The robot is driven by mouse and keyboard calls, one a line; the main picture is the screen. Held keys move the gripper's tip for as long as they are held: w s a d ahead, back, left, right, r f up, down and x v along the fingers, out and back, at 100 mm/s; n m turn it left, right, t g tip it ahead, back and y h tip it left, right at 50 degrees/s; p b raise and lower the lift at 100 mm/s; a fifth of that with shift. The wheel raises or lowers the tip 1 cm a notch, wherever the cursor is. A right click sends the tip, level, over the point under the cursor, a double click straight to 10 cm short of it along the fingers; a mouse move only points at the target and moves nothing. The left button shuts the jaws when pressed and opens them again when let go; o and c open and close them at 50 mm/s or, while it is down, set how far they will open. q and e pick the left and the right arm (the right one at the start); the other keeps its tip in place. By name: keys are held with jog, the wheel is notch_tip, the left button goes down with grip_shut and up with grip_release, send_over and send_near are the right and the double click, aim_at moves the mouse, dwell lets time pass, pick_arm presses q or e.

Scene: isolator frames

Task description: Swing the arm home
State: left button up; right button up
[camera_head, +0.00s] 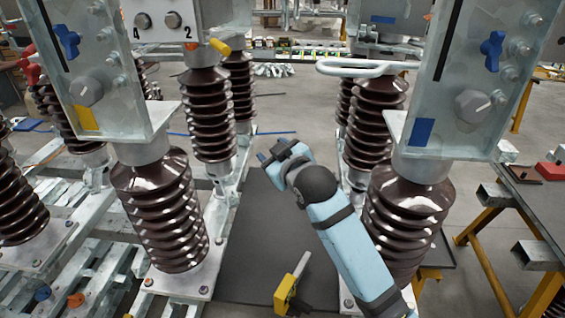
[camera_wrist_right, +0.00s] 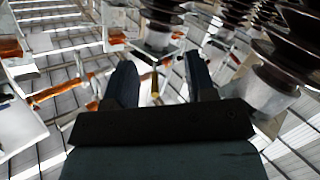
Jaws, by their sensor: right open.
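My right arm, pale blue with a dark wrist, reaches up from the bottom right in the head view. Its gripper (camera_head: 273,152) is between the left and right insulator stacks, apart from both as far as I can tell. In the wrist view the two dark fingers of the right gripper (camera_wrist_right: 162,82) stand apart with nothing held. A pale looped bar (camera_head: 366,68) juts left at the top of the right rear insulator. A yellow-tipped part (camera_head: 219,46) shows on the left rear post. I cannot tell which part is the task's arm. My left gripper is not in view.
Brown ribbed insulators stand close on both sides: left front (camera_head: 160,210), right front (camera_head: 408,215). Metal plates with blue knobs (camera_head: 67,41) rise above them. A yellow piece (camera_head: 287,289) shows at the bottom over a dark mat (camera_head: 245,240). A workbench (camera_head: 535,195) is at right.

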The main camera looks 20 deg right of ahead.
jog(key=shift+s+d+f, duration=0.1)
jog(key=shift+s+f, duration=0.1)
jog(key=shift+f, duration=0.3)
jog(key=shift+s+d+f, duration=0.1)
jog(key=shift+s+f, duration=0.1)
jog(key=shift+f, duration=0.25)
